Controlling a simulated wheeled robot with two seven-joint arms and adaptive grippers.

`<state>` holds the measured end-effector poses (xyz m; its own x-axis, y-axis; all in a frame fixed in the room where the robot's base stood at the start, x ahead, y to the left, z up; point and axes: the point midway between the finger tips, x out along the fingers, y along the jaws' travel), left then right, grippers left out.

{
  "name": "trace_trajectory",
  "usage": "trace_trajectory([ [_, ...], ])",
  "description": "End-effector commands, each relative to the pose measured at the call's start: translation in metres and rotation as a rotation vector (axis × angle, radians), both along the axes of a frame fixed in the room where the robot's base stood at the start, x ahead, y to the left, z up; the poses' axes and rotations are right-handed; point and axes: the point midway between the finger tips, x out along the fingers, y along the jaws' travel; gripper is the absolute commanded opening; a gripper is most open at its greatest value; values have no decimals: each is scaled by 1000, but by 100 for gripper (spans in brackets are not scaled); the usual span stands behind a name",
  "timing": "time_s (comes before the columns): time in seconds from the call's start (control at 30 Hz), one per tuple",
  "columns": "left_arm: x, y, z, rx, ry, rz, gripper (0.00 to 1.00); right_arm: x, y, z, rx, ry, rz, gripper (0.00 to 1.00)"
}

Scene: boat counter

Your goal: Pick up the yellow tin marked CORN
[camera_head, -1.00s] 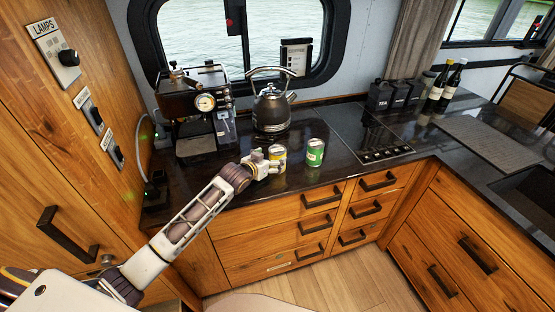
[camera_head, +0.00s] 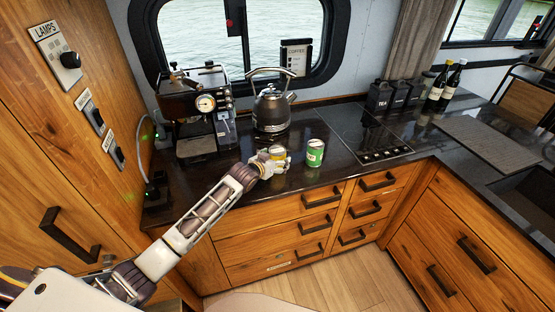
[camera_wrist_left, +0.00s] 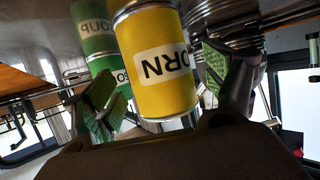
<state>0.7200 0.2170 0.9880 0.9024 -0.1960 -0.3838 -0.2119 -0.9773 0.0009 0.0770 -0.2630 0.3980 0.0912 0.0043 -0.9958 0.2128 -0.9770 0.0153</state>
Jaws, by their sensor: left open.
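The yellow tin (camera_wrist_left: 158,88) fills the middle of the left wrist view, its label partly reading "ORN" and upside down there. In the head view the yellow tin (camera_head: 277,152) stands on the dark counter, partly hidden by my left gripper (camera_head: 276,166). In the left wrist view my left gripper (camera_wrist_left: 165,90) is open, with one green-padded finger on each side of the yellow tin. I cannot tell whether either pad touches it. My right gripper does not show.
A green tin (camera_head: 315,153) stands just right of the yellow tin. A dark kettle (camera_head: 272,112) and an espresso machine (camera_head: 197,112) stand behind. The hob (camera_head: 370,130) lies to the right. Dark canisters (camera_head: 380,97) and bottles (camera_head: 451,84) are farther right.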

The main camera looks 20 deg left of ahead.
Motion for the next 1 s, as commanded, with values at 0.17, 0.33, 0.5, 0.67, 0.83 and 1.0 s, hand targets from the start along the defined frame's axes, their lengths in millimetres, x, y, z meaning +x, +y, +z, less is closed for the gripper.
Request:
trace_trajectory([
  [0.17, 12, -2, -4, 0, -1, 1, 85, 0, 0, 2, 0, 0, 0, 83],
  [0.33, 19, -4, -8, 0, -1, 0, 85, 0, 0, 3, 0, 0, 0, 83],
  [0.5, 20, -5, -8, 1, -1, 0, 85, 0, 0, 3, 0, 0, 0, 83],
  [0.67, 20, -4, -8, 1, -1, 0, 85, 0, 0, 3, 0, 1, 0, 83],
  [0.83, 20, -4, -8, 1, -1, 0, 85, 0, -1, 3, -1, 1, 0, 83],
  [1.0, 20, -4, -8, 1, -1, 0, 68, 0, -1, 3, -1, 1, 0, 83],
])
